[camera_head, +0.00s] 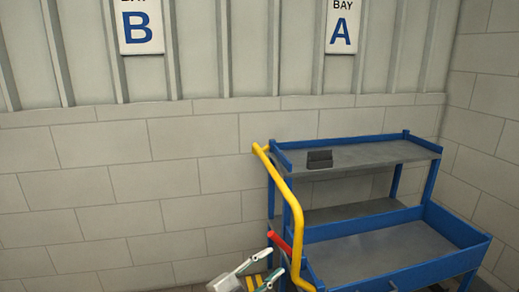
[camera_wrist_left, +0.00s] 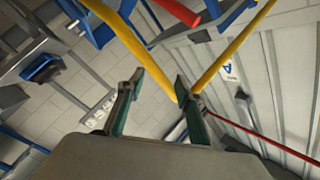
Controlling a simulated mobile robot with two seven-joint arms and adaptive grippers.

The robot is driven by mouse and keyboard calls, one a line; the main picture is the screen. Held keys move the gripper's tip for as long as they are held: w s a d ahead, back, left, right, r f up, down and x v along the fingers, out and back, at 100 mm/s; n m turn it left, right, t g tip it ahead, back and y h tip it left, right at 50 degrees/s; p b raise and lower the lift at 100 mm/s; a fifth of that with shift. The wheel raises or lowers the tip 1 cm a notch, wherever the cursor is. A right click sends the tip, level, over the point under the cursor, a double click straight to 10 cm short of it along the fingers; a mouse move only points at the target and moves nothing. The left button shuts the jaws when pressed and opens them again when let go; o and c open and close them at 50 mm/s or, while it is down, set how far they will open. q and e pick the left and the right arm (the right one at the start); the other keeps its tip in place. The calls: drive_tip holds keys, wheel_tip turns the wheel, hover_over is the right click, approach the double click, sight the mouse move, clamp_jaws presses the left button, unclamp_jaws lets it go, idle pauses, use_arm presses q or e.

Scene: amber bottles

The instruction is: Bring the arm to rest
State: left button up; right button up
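My left gripper (camera_head: 274,262) shows at the bottom centre of the head view, in front of the cart's left end. My right gripper is in neither view. No bottle shows in these frames.
A blue and grey cart (camera_head: 365,155) stands against the block wall (camera_head: 110,195). A red bar (camera_head: 280,242) is by the handle. Signs for bay B (camera_head: 138,28) and bay A (camera_head: 342,28) hang above. The floor is mostly out of view.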

use_arm(q)
drive_tip(key=s+a+f+n+g+y, duration=0.1)
drive_tip(key=s+a+f+n+y, duration=0.4)
drive_tip(key=s+a+f, duration=0.6)
drive_tip(key=s+a+f+n+g+y, duration=0.1)
drive_tip(key=s+a+f+n+y, duration=0.4)
drive_tip(key=s+a+f+n, duration=0.4)
drive_tip(key=s+a+f, duration=0.1)
drive_tip(key=s+f, duration=0.1)
drive_tip(key=s, duration=0.3)
drive_tip(key=s+a+f, duration=0.1)
drive_tip(key=s+f, duration=0.2)
drive_tip(key=s, duration=0.1)
drive_tip(key=shift+s+a+n+y+p, duration=0.3)
drive_tip(key=shift+s+a+p, duration=0.05)
drive_tip(key=shift+p, duration=0.05)
